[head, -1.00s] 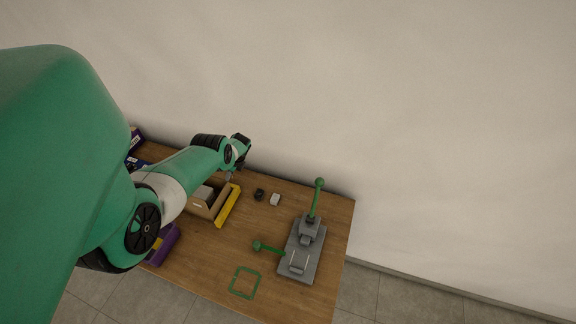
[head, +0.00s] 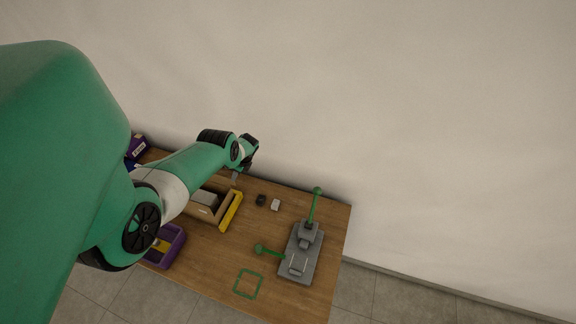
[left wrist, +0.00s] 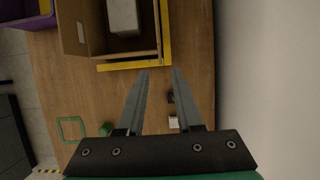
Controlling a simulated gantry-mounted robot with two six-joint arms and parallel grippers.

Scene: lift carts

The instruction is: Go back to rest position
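My left arm comes in from the left in the head view. Its gripper (head: 236,176) is small there, above the far side of the wooden table near a cardboard box (head: 203,214). In the left wrist view the two fingers (left wrist: 160,72) are apart with nothing between them, and bare table shows in the gap. The fingertips point toward the yellow frame (left wrist: 132,66) by the box. My right gripper is in neither view.
A grey press-like fixture (head: 302,262) with green handles stands at the table's right. A black piece (head: 261,200) and a white piece (head: 276,205) lie near the back. A green square outline (head: 248,283) marks the front. A purple tray (head: 177,247) is at left.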

